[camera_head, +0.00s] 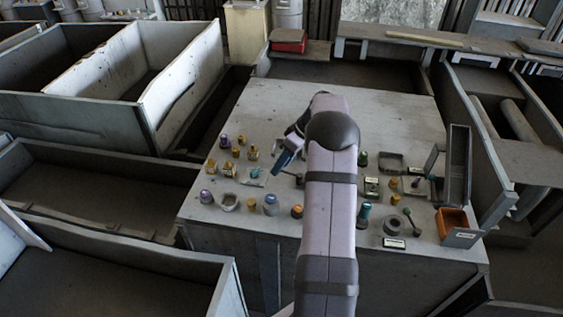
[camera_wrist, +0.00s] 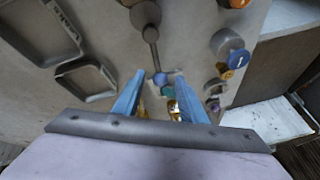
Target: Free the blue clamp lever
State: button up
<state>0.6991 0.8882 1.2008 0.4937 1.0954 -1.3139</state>
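My gripper (camera_head: 287,158) is low over the grey bench top, left of my arm link. In the wrist view its two blue fingers (camera_wrist: 158,92) are apart, with no object visibly clamped between them. A dark grey lever (camera_wrist: 151,40) runs from a round hub at the top toward the fingertips and ends in a small blue tip. I cannot tell whether this is the blue clamp lever. In the head view a dark lever (camera_head: 291,174) lies beside the gripper, partly hidden by my arm.
A blue-capped part (camera_head: 270,204) and several gold fittings stand left of my arm. Square frames, dark levers and an orange bin (camera_head: 453,222) are at the right. A red box (camera_head: 288,41) is beyond the bench (camera_head: 380,106), whose far part is clear.

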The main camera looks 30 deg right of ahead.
jog(key=shift+w+a+f, duration=0.1)
jog(key=shift+a+f, duration=0.05)
jog(key=shift+f, duration=0.2)
jog(key=shift+c, duration=0.3)
grip_shut()
